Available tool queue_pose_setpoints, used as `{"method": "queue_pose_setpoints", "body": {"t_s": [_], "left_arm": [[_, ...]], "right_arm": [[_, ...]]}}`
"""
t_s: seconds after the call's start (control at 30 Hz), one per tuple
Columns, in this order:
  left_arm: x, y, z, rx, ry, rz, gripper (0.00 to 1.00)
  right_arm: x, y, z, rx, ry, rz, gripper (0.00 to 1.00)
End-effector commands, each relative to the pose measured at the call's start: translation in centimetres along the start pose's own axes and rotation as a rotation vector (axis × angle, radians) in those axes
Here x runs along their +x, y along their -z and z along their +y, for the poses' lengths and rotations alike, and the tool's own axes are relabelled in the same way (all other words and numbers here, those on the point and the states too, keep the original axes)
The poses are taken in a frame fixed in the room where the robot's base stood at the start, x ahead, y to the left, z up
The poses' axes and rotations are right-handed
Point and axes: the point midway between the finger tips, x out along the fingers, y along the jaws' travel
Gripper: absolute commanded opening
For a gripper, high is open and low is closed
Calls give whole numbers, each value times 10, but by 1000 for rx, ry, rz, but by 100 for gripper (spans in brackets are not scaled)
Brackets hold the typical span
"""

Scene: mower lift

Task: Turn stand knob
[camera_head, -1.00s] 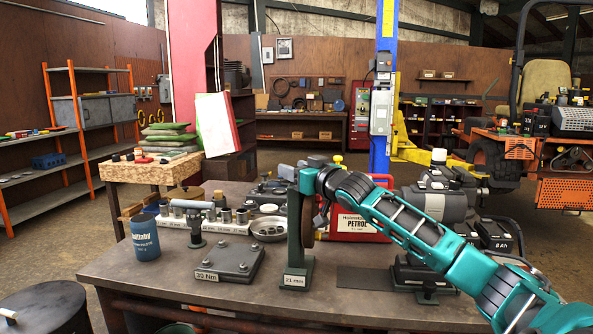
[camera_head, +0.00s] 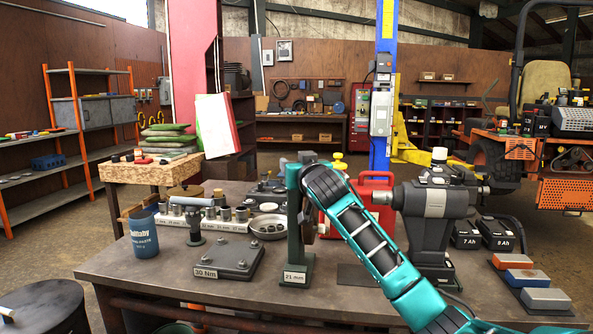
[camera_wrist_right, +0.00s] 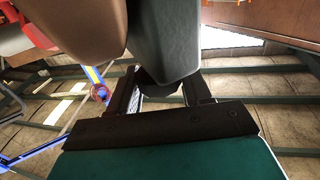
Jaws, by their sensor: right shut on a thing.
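A green upright stand (camera_head: 294,235) with a "21 mm" label stands on the workbench. Part of a brown disc (camera_head: 309,222) shows at its right side. My teal right arm reaches in from the lower right, its wrist close against the stand's upper part. In the right wrist view my right gripper (camera_wrist_right: 167,90) is shut on a small dark knob (camera_wrist_right: 160,82) at the base of a dark grey upright piece (camera_wrist_right: 165,38). The brown disc fills the upper left there (camera_wrist_right: 85,20). The knob is hidden in the head view. My left gripper is not in view.
A "30 Nm" plate (camera_head: 230,258) and a row of sockets sit left of the stand. A red petrol can (camera_head: 372,205), a grey-black machine (camera_head: 435,215) and colored blocks (camera_head: 520,275) lie to the right.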

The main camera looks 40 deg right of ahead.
Motion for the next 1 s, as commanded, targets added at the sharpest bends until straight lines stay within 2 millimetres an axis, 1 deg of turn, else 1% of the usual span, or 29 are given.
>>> {"method": "queue_pose_setpoints", "body": {"t_s": [0.03, 0.37, 0.8, 0.87, 1.0], "left_arm": [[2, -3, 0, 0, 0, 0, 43], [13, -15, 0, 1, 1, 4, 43], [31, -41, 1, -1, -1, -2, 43], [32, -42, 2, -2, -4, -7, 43], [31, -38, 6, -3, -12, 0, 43]], "right_arm": [[0, -3, -3, 13, -42, -2, 18], [1, -4, -4, 9, -356, -6, 18], [1, -3, -3, 0, -775, -5, 18], [1, -2, -2, -2, -831, -4, 18], [1, 0, -2, -4, -941, -3, 18]]}}
